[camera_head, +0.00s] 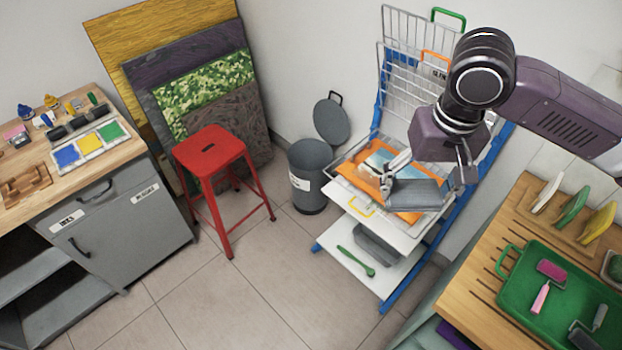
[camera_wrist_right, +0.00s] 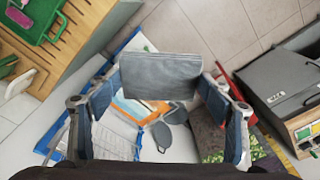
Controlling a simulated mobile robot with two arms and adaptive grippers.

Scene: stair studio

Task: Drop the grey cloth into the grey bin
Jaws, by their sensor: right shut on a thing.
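My right gripper (camera_head: 422,184) is shut on the grey cloth (camera_head: 416,195), a folded flat piece, and holds it in front of the wire drying rack. In the right wrist view the cloth (camera_wrist_right: 160,76) spans between the two fingers. The grey bin (camera_head: 308,180) stands on the floor to the left of the rack, with a white label on its front. Its round lid (camera_head: 331,120) is raised at the back, and the top is open. The gripper and cloth are apart from the bin, to its right in the head view. My left gripper is not in view.
The blue-framed rack (camera_head: 393,286) bears an orange and blue print (camera_head: 362,180). A red stool (camera_head: 210,146) stands left of the bin, by leaning boards (camera_head: 205,90). A bench with a green tray (camera_head: 520,292) is at right. The floor in front is clear.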

